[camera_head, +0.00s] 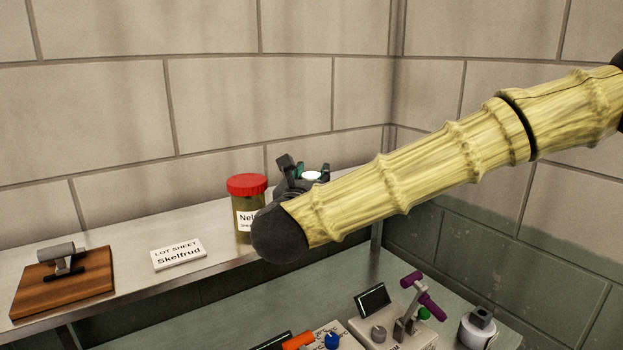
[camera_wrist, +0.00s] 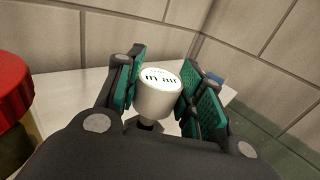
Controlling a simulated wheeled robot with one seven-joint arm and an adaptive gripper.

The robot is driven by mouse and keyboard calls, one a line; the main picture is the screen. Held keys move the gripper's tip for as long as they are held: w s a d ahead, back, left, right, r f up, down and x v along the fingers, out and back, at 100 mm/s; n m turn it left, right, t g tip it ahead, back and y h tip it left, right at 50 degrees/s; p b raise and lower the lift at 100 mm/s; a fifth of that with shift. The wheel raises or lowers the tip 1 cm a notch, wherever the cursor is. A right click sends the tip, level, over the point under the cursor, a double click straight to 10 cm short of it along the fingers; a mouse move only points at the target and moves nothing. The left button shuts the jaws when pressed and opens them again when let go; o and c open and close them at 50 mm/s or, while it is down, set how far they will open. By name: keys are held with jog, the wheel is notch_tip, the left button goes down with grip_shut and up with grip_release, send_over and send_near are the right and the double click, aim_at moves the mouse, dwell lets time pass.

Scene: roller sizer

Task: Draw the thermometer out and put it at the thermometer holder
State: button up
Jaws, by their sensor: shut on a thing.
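My gripper (camera_wrist: 160,95) is shut on a white round-headed piece (camera_wrist: 156,97), which looks like the thermometer. Its top carries dark markings, and a narrower dark part shows below the head. The green pads stand on either side of the head. In the head view my gripper (camera_head: 300,175) is mostly hidden behind my arm, over the shelf just right of the red-lidded jar; the white head (camera_head: 312,176) shows there. The thermometer's lower end is hidden. A wooden block with a grey fitting (camera_head: 63,262) at the shelf's left may be the thermometer holder; I cannot tell for certain.
The jar (camera_head: 247,205) stands close left of my gripper; its red lid (camera_wrist: 12,95) fills the wrist view's left edge. A "Skelfrud" lot sheet (camera_head: 179,254) lies on the metal shelf (camera_head: 130,247). Devices with knobs and a purple-handled lever (camera_head: 411,300) stand lower right. Walls close the back.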

jog(key=shift+f+b, duration=1.75)
jog(key=shift+b, duration=0.2)
jog(key=o, duration=1.2)
jog(key=s+a, duration=0.2)
jog(key=s, duration=0.9)
jog(key=shift+s, duration=0.4)
jog(key=shift+a, duration=0.1)
